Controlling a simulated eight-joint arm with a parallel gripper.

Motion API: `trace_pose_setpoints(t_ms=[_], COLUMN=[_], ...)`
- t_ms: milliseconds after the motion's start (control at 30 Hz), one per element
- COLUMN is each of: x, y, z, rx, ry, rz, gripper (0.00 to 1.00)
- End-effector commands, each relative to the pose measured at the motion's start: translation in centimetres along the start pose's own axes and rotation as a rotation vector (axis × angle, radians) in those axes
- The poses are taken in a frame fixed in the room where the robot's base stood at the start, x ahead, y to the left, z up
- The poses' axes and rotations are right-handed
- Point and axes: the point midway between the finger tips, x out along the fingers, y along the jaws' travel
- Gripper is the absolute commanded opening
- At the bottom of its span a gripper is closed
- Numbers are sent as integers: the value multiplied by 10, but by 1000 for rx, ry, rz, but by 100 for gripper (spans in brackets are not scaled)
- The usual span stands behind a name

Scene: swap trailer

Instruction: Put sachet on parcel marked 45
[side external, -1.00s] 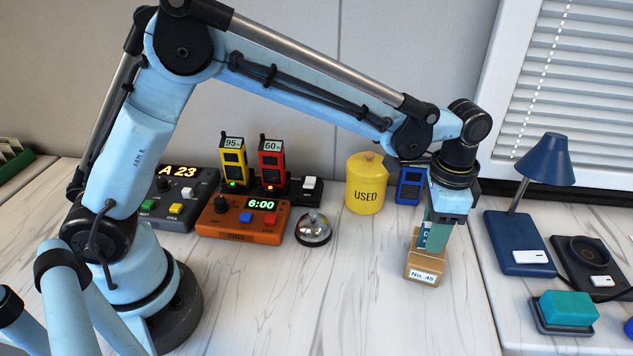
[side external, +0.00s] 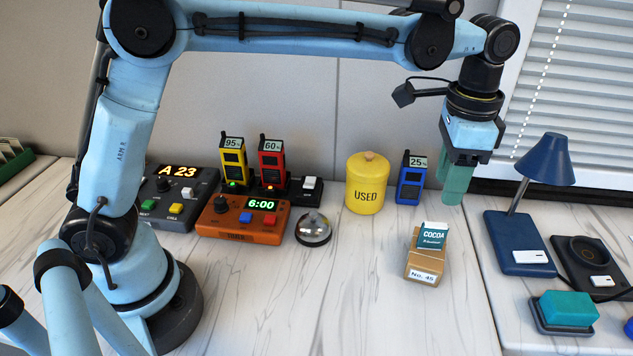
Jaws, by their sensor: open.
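The cocoa sachet (side external: 433,237), teal with a white top edge, rests on top of the parcel (side external: 423,267). The parcel is a small brown cardboard box with a white label reading No. 45, standing on the marble-look counter. My gripper (side external: 453,198) hangs above and to the right of the sachet, apart from it, with its teal fingers pointing down. It is open and empty. The gap between the fingers is hard to see from this side.
A yellow USED canister (side external: 366,184) and a blue 25% radio (side external: 410,178) stand behind the parcel. A bell (side external: 313,228) and an orange timer (side external: 243,219) are to the left. A blue lamp (side external: 522,243) is to the right. The counter in front is clear.

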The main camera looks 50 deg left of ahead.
Motion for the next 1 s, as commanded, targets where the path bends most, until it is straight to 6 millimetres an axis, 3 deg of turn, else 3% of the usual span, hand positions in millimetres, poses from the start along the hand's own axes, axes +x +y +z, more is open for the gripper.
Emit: trace_pose_setpoints(t_ms=[233,367,667,1000], x=[-17,-24,-32,-1], y=[-1,-10,-34,-39], z=[2,18,100,193], rx=[-7,-59,-315,-607], ry=[5,41,229,457], rz=[-2,-16,-91,-187], gripper=[46,46,46,46])
